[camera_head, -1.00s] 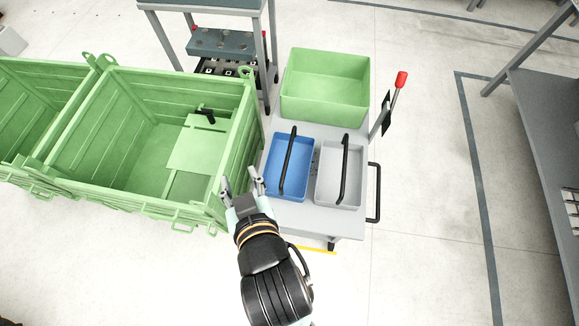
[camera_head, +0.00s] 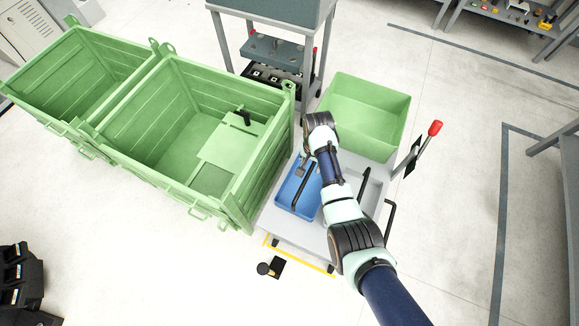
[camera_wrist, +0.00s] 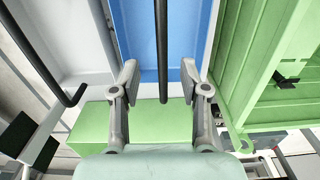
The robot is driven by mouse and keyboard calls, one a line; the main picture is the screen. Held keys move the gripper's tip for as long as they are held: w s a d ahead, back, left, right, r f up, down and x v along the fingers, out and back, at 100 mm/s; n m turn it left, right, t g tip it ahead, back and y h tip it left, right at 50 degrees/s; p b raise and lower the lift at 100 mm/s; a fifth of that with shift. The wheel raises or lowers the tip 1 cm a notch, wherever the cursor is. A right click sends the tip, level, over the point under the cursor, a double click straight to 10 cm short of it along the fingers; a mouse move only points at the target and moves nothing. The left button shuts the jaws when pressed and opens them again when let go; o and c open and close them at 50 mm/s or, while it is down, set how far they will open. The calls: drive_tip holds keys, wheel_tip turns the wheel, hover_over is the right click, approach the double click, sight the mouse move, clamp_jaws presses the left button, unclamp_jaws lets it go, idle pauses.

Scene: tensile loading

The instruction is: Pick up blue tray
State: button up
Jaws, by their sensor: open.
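The blue tray (camera_head: 285,190) lies on the grey cart beside the grey tray, with a black bar handle (camera_head: 306,186) running over its length. In the wrist view the blue tray (camera_wrist: 178,50) fills the upper middle, and its handle (camera_wrist: 161,55) runs down between my fingers. My gripper (camera_wrist: 160,80) is open, one finger on each side of the handle, with gaps on both sides. In the head view my gripper (camera_head: 302,168) is over the far part of the tray, partly hidden by my arm. I cannot tell its height above the handle.
The grey tray (camera_wrist: 75,40) is right beside the blue one and has its own handle. A green box (camera_head: 372,100) stands at the cart's far end. A large green crate (camera_head: 190,110) stands close to the cart's left side. A red-knobbed lever (camera_head: 434,128) rises at the right.

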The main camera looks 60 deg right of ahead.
sight(308, 173)
drive_tip(key=shift+f, duration=0.25)
drive_tip(key=f+b, duration=0.1)
drive_tip(key=f, duration=0.1)
drive_tip(key=f+b, duration=0.1)
drive_tip(key=f, duration=0.2)
drive_tip(key=f+b, duration=0.2)
drive_tip(key=shift+w+a+f, duration=0.1)
drive_tip(key=shift+a+f, duration=0.15)
drive_tip(key=shift+f, duration=0.05)
drive_tip(key=shift+r, duration=0.1)
clamp_jaws()
drive_tip(key=shift+w+d, duration=0.1)
